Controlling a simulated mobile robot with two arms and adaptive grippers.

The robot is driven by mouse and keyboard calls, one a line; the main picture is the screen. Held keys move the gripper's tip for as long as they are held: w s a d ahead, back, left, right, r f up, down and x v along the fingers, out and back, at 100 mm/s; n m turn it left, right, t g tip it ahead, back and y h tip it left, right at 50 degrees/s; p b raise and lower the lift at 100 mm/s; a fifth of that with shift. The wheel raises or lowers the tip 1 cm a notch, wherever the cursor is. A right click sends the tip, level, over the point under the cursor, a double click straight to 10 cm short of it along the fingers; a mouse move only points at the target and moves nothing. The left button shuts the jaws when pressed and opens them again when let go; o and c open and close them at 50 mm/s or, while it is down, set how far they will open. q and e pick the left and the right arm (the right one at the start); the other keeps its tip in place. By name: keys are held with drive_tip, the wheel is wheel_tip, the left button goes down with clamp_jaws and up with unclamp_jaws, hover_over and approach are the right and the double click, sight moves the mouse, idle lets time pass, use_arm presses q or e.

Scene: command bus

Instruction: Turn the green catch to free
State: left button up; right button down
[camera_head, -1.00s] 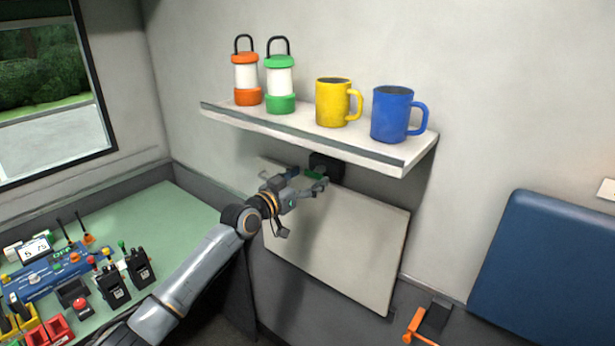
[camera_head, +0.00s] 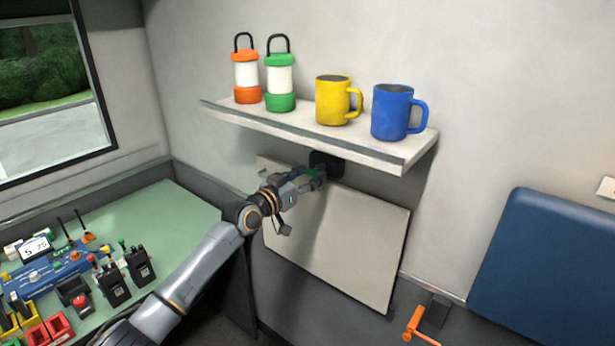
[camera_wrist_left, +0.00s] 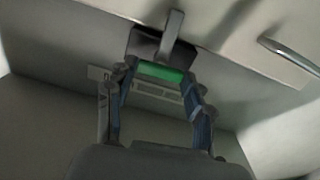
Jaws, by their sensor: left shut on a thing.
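The green catch (camera_wrist_left: 162,72) is a short green bar in front of a black mount (camera_head: 327,164), just under the shelf and at the top of the pale wall panel. In the head view little of the green shows, as my fingers cover most of it. My left gripper (camera_head: 316,178) reaches up to it from the lower left. In the left wrist view its two fingers (camera_wrist_left: 160,76) lie one on each side of the green bar, shut on it. My right gripper is not in view.
The shelf (camera_head: 290,126) above holds two lanterns, a yellow mug (camera_head: 333,103) and a blue mug (camera_head: 391,113). An orange handle (camera_head: 412,325) on a dark mount is at lower right. The green desk (camera_head: 165,217) at left carries radios and coloured gear.

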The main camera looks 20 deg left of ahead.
use_arm(q)
drive_tip(key=n, duration=0.4)
drive_tip(key=shift+n, duration=0.4)
drive_tip(key=n, duration=0.3)
drive_tip(key=shift+n+p, duration=0.3)
drive_tip(key=shift+p, duration=0.1)
drive_tip(key=n+p, duration=0.1)
drive_tip(key=n, duration=0.3)
drive_tip(key=shift+a, duration=0.1)
drive_tip(key=n+p, duration=0.1)
drive_tip(key=n, duration=0.2)
drive_tip(key=shift+n+p, duration=0.35)
drive_tip(key=shift+n, duration=0.05)
drive_tip(key=shift+f+n, duration=0.1)
drive_tip(key=shift+n, duration=0.4)
drive_tip(key=o, duration=1.2)
drive_tip(key=shift+c, duration=0.2)
